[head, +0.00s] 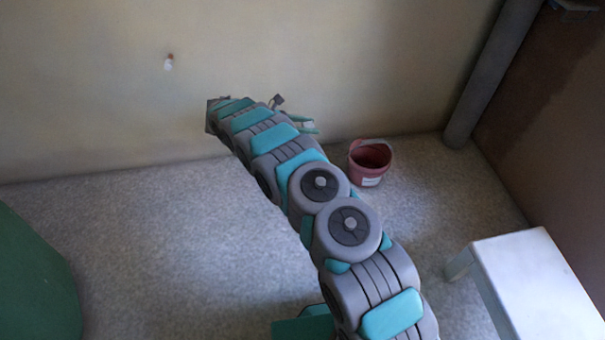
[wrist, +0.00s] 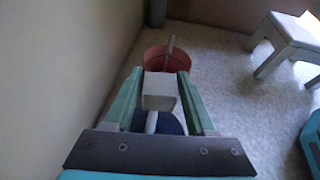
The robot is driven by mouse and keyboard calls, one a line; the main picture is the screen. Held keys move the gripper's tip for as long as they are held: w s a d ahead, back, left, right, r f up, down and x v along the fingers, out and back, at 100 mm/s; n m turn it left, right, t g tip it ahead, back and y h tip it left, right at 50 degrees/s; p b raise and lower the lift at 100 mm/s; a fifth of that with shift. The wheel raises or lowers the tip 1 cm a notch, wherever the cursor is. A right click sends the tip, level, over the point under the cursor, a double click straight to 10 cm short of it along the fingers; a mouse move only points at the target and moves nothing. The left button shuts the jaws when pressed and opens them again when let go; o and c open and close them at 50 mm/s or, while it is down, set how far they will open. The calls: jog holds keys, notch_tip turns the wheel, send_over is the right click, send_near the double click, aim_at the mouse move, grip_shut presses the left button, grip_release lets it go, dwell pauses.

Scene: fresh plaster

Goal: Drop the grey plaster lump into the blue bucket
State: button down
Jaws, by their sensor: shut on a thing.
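My gripper (wrist: 160,74) is shut on the grey plaster lump (wrist: 159,92), a pale block held between the two teal fingers in the wrist view. A blue bucket (wrist: 173,124) shows partly below the lump in that view, with a pale handle across it; the lump, fingers and gripper body hide much of it. In the head view my gripper (head: 308,126) is near the wall, partly behind my arm. I cannot make out the lump there, and the blue bucket is hidden.
A red bucket (head: 370,168) stands on the speckled floor near the wall; it also shows beyond the lump in the wrist view (wrist: 155,60). A white stool (head: 530,275) is at the right, a green rounded object (head: 35,285) at the left. A grey pipe (head: 490,75) stands in the corner.

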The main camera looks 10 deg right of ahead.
jog(key=shift+f+b, duration=0.35)
jog(key=shift+f, duration=1.5)
jog(key=shift+c, duration=0.7)
grip_release()
jog(key=shift+r, duration=0.1)
jog(key=v, duration=0.7)
jog(key=shift+a, duration=0.3)
jog(key=shift+r, duration=0.1)
